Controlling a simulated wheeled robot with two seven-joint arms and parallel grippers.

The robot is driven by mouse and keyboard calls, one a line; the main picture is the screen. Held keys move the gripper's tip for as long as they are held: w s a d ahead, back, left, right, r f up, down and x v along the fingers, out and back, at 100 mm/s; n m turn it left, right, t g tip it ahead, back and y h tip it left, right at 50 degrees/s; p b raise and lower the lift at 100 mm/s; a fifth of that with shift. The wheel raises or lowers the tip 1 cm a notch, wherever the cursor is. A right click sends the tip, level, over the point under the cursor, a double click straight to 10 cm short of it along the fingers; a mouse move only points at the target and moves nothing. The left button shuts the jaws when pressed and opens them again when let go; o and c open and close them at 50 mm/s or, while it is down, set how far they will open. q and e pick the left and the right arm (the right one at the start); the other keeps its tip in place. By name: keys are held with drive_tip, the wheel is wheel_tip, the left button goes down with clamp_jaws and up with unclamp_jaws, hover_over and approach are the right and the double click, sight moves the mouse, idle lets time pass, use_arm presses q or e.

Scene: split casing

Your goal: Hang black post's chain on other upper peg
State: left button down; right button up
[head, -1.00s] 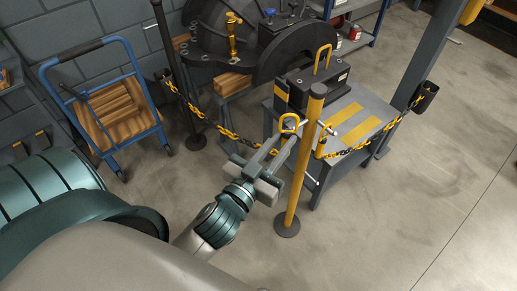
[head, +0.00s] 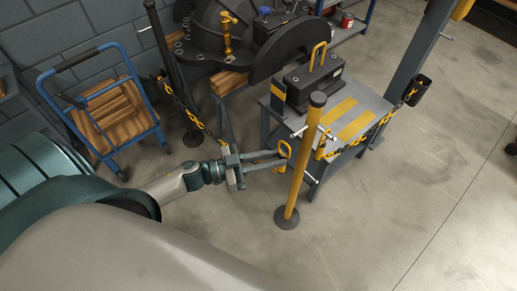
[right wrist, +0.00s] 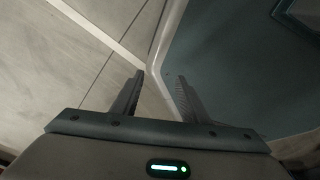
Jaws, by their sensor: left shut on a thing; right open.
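The yellow post (head: 303,162) stands on a round dark base, with pale pegs on its left (head: 298,132) and right (head: 328,134) near the top and another lower down. The black post (head: 172,75) stands at the back left. Its black-and-yellow chain (head: 185,102) sags toward my left gripper (head: 284,156), which partly hides it. That gripper is shut on the chain's yellow end ring (head: 285,148), just left of the yellow post and below its upper left peg. A second chain (head: 372,137) runs from the post's right upper peg. My right gripper (right wrist: 160,88) is open and empty.
A grey table (head: 375,103) with a black box (head: 313,84) stands behind the yellow post. A blue cart (head: 105,110) is at left. A grey column (head: 420,60) with a black holder is at right. Floor is clear in front and right.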

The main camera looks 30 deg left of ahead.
use_arm(q)
drive_tip(key=a, duration=0.1)
drive_tip(key=a+f+m+g+h, duration=0.1)
drive_tip(key=s+a+g, duration=0.1)
drive_tip(key=shift+s+a+f+m+h+p, duration=0.1)
drive_tip(key=shift+f+m+h+p, duration=0.2)
drive_tip(key=shift+f, duration=0.05)
use_arm(e)
drive_tip(key=shift+s+d+r+g, duration=0.1)
drive_tip(key=shift+s+r+g, duration=0.05)
drive_tip(key=shift+s, duration=0.35)
drive_tip(key=shift+s+r+g, duration=0.1)
drive_tip(key=shift+s+g, duration=0.05)
drive_tip(key=shift+s, duration=0.35)
use_arm(q)
drive_tip(key=shift+w, duration=0.2)
use_arm(e)
drive_tip(key=shift+f, duration=0.1)
use_arm(q)
drive_tip(key=w, duration=0.1)
drive_tip(key=w+d+b, duration=0.1)
drive_tip(key=w, duration=0.1)
drive_tip(key=w+b, duration=0.1)
drive_tip(key=shift+w+d+f, duration=0.25)
drive_tip(key=shift+w+d, duration=0.05)
drive_tip(key=shift+d, duration=0.1)
use_arm(e)
drive_tip(key=shift+f, duration=0.95)
use_arm(q)
drive_tip(key=shift+w, duration=0.2)
